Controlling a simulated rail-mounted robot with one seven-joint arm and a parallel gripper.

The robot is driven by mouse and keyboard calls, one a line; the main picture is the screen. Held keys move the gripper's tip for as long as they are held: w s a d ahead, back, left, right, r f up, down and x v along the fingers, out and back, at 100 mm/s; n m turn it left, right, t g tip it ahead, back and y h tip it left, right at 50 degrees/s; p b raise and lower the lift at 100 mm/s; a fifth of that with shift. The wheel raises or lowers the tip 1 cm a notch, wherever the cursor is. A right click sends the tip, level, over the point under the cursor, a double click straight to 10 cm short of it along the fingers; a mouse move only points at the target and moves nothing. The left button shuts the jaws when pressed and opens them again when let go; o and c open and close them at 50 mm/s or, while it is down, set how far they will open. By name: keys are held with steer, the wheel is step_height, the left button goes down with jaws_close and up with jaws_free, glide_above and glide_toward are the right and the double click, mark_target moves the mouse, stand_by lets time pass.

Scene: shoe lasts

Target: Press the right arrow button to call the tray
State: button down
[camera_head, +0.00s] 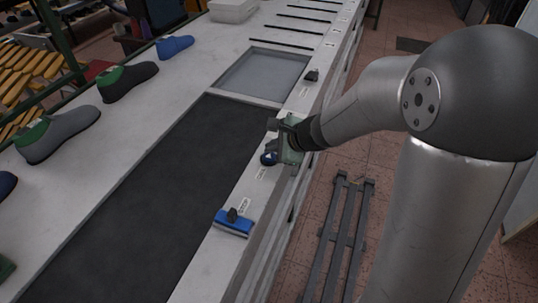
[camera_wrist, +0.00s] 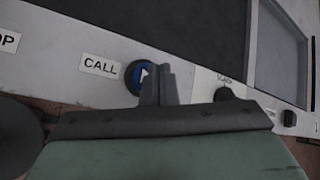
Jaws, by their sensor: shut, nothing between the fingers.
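A round blue button with a white arrow mark (camera_wrist: 137,76) sits in the light panel strip, right of a CALL label (camera_wrist: 101,66). In the head view the blue button (camera_head: 268,159) shows just below my gripper. My gripper (camera_head: 274,125) is shut and empty; in the wrist view its fingers (camera_wrist: 158,82) stand at the right edge of the button and cover part of it. I cannot tell whether the fingers touch the button. No tray is clearly identifiable.
A dark belt (camera_head: 160,180) runs along the bench, with a grey recessed plate (camera_head: 263,76) beyond it. A blue block with a black knob (camera_head: 234,222) sits nearer on the strip, and a black knob (camera_head: 311,76) farther along. Several shoe lasts (camera_head: 128,80) line the left side.

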steer(key=shift+f, duration=0.15)
steer(key=shift+f+b, duration=0.25)
steer(key=shift+b, duration=0.3)
